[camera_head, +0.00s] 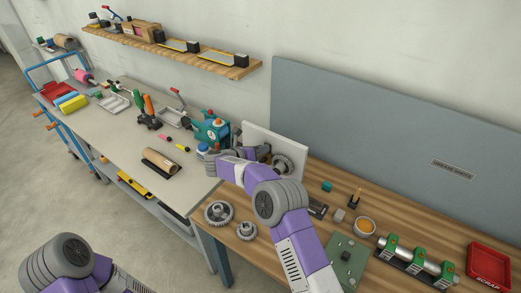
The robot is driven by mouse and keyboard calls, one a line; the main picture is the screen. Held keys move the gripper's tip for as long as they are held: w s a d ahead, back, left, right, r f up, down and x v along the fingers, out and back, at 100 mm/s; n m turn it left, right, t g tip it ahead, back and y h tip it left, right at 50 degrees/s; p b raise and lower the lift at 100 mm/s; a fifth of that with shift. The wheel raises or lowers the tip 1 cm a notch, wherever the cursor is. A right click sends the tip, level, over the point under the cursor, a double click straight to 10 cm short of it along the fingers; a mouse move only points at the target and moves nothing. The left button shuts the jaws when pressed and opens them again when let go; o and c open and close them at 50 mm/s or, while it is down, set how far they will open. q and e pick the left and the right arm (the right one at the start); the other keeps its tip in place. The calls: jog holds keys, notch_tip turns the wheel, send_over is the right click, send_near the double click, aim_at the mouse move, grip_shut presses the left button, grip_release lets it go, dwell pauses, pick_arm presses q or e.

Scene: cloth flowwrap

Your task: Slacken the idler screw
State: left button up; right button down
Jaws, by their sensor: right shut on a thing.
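A white upright panel (277,139) with dark grey gears (284,162) stands at the back left of the wooden bench. My right gripper (264,150) is at the panel's front left, beside the gears. My right wrist is folded and partly hides the gripper and the lower left of the panel. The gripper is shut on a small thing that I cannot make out. The idler screw cannot be told apart in this view. My left arm shows at the bottom left; its gripper is out of view.
Two loose gears (218,212) lie at the wooden bench's (320,222) front left. An orange-filled cup (365,226), a green board (346,258), a roller assembly (414,261) and a red scrap tray (488,262) are to the right. A teal machine (211,130) stands on the grey table.

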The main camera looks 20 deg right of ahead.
jog(key=c, duration=1)
grip_release()
jog(key=v, duration=0.7)
jog(key=shift+s+a, duration=0.15)
jog(key=shift+a, duration=0.15)
